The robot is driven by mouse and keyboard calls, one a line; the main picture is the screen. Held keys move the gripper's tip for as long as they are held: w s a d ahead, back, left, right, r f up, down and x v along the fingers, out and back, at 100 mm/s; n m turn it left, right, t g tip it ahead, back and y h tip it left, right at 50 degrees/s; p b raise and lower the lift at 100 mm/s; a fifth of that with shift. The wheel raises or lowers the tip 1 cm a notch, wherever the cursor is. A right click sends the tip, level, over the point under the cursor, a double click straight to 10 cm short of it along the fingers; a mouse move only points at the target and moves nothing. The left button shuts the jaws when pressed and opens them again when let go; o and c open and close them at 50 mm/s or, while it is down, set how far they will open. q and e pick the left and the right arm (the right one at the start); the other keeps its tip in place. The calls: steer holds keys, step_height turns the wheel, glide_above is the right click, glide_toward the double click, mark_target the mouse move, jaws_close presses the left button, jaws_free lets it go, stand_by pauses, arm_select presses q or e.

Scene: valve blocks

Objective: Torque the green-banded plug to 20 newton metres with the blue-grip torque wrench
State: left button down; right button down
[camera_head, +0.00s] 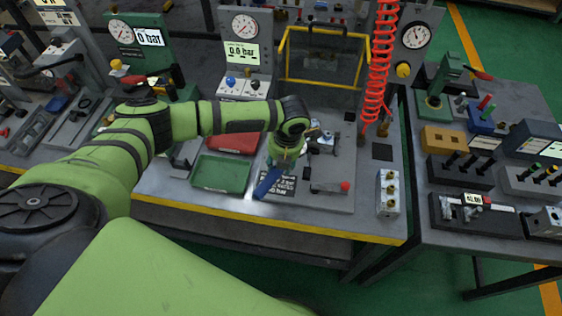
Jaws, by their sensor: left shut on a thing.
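My left gripper (279,165) hangs over the middle of the bench, its arm coming in from the left. It is shut on the blue-grip torque wrench (267,184). The blue handle sticks out below it, slanting down to the left; the rest of the wrench is hidden by the gripper and my arm. A grey metal valve block (322,141) stands on a plate just right of my gripper. I cannot make out a green-banded plug; my arm and gripper cover part of that area. My right gripper is not in view.
A green tray (221,187) and a red tray (232,142) lie left of the gripper. A red-knobbed lever (344,187) and a block with brass fittings (389,198) are to the right. A coiled red hose (381,65) hangs behind, beside a yellow-framed guard (283,50).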

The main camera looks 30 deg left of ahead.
arm_select(q)
steer(key=shift+w+a+r+m, duration=0.1)
steer(key=shift+w+a+m, duration=0.1)
steer(key=shift+a+m, duration=0.35)
steer(key=shift+w+a+m, duration=0.2)
steer(key=shift+a+m, duration=0.15)
steer(key=shift+a, duration=0.35)
steer(key=shift+s+d+n+p, duration=0.25)
steer(key=shift+d+n+p, duration=0.35)
steer(key=shift+d+p, duration=0.35)
steer(key=shift+a, duration=0.1)
steer(key=shift+r+p, duration=0.15)
steer(key=shift+p, duration=0.15)
